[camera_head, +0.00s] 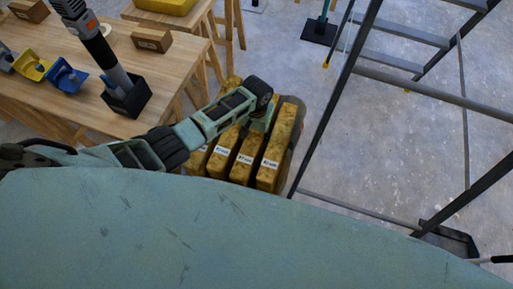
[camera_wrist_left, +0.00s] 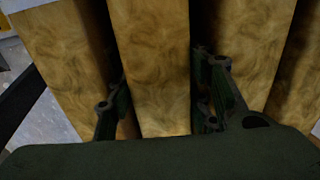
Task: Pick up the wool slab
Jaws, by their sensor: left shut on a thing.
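Several yellow-brown wool slabs stand upright side by side with narrow gaps, white labels on their near ends. In the head view one slab (camera_head: 277,150) is at the right of the row and another (camera_head: 222,152) is further left. My left gripper (camera_head: 257,122) reaches down over the row from the left; its fingers are mostly hidden there. In the left wrist view the left gripper (camera_wrist_left: 160,100) has one finger on each side of the middle wool slab (camera_wrist_left: 155,60) and is shut on it. I cannot tell whether that slab is raised. My right gripper is not in view.
A metal ladder-like frame (camera_head: 333,105) stands close on the right of the slabs. Bare concrete floor (camera_head: 400,150) shows through it.

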